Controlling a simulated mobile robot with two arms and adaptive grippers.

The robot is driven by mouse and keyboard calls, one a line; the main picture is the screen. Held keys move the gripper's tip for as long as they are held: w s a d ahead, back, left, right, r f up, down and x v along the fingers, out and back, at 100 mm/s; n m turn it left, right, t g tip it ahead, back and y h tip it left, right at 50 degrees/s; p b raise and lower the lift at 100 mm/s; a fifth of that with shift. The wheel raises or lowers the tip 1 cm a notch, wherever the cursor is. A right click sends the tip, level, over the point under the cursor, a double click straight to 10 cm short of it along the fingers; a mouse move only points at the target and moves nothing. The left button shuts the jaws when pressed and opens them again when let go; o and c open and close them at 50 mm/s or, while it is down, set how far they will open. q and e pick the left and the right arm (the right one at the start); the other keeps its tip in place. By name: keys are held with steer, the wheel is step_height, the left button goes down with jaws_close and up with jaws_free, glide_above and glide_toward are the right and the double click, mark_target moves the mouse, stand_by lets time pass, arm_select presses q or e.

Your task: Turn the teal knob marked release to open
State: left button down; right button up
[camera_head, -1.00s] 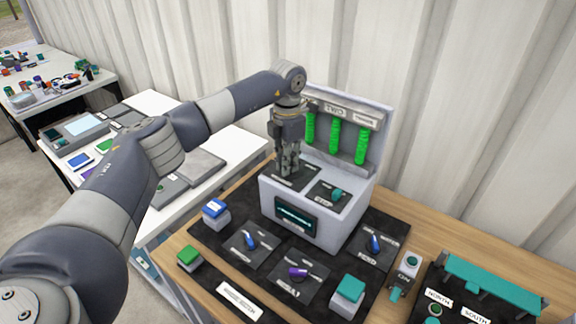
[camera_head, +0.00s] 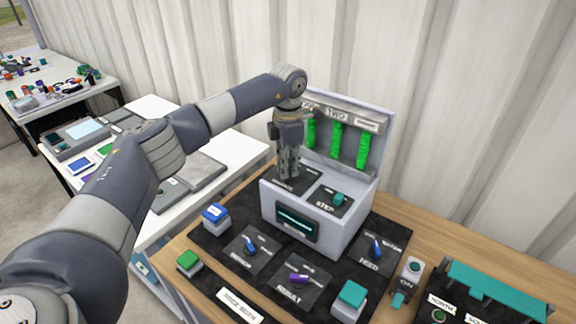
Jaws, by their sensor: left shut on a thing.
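A grey box unit (camera_head: 300,241) stands on the black board, with two dark knob plates on its top. My left gripper (camera_head: 287,174) points straight down onto the left plate (camera_head: 287,187), its fingers shut around the knob there. The fingers hide that knob, so its colour and angle do not show, and the plate's label is too small to read surely. A second teal knob (camera_head: 338,199) sits on the right plate, marked STEP, clear of the gripper. My right gripper is not in view.
Behind the knobs a raised panel holds several green columns (camera_head: 336,140). Blue (camera_head: 216,212), green (camera_head: 188,259) and teal (camera_head: 352,293) buttons and several knobs surround the box. A teal bar (camera_head: 498,287) stands at right. A white table (camera_head: 228,147) lies left.

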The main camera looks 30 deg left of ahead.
arm_select(q)
steer(key=c, duration=1.6)
jaws_free()
steer(key=shift+r, duration=0.1)
steer(key=shift+c, duration=0.2)
steer(key=shift+r, duration=0.1)
step_height(320, 180, up, 12)
steer(key=shift+f, duration=0.2)
